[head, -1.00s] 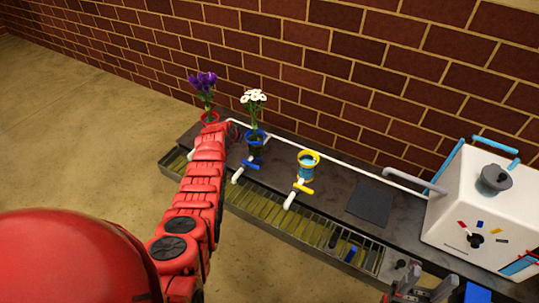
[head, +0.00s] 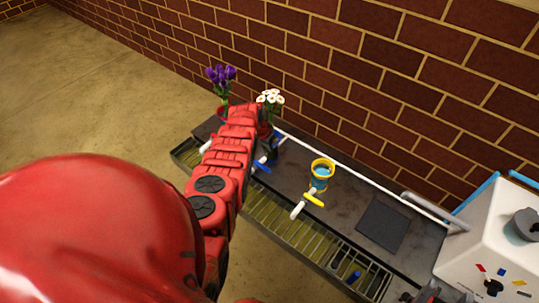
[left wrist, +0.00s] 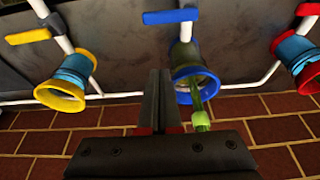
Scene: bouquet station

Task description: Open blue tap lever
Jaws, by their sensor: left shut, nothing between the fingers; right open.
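The blue tap lever (head: 262,167) sticks out beside my left arm in the head view, near the blue-rimmed vase, which the arm mostly hides. In the left wrist view the blue lever (left wrist: 172,16) lies crosswise at the top, on a white spout, above the blue vase rim (left wrist: 192,72). My left gripper (left wrist: 160,75) is shut and empty, its fingertips just below the lever in that picture, apart from it and beside the blue rim. In the head view the arm hides its fingers. My right gripper (head: 428,293) is partly visible at the bottom edge, away from the taps.
White flowers (head: 270,98) and purple flowers (head: 221,78) stand behind my left arm. A yellow-rimmed vase (head: 321,172) with a yellow lever (head: 314,200) stands to the right. A red lever (left wrist: 308,9) is close on the other side. A slatted tray (head: 272,218) runs along the front.

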